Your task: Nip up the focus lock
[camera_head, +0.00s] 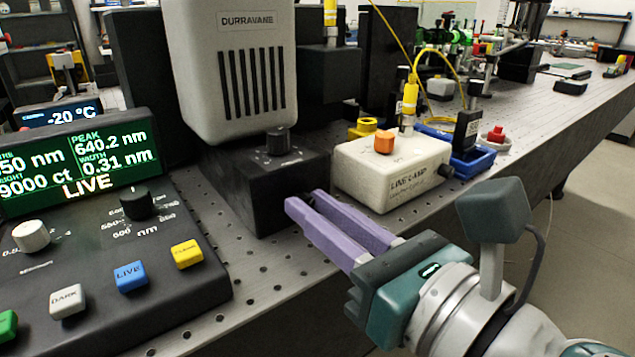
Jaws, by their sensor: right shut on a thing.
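My right gripper (306,200) reaches in from the lower right with its two purple fingers at the right-hand side of the black block (262,190). The block stands under the pale DURRAVANE housing (232,65) and carries a dark round knob (277,141) on top. The fingers are closed with a narrow gap, on a small dark part at the block's side that I take for the focus lock. The fingers hide most of it, so its angle cannot be told. My left gripper is not in view.
Right of the block stands the white line lamp box (390,172) with an orange button. A control panel (115,265) with knobs, coloured keys and a lit display (80,165) fills the left. Bare perforated bench (265,262) lies between.

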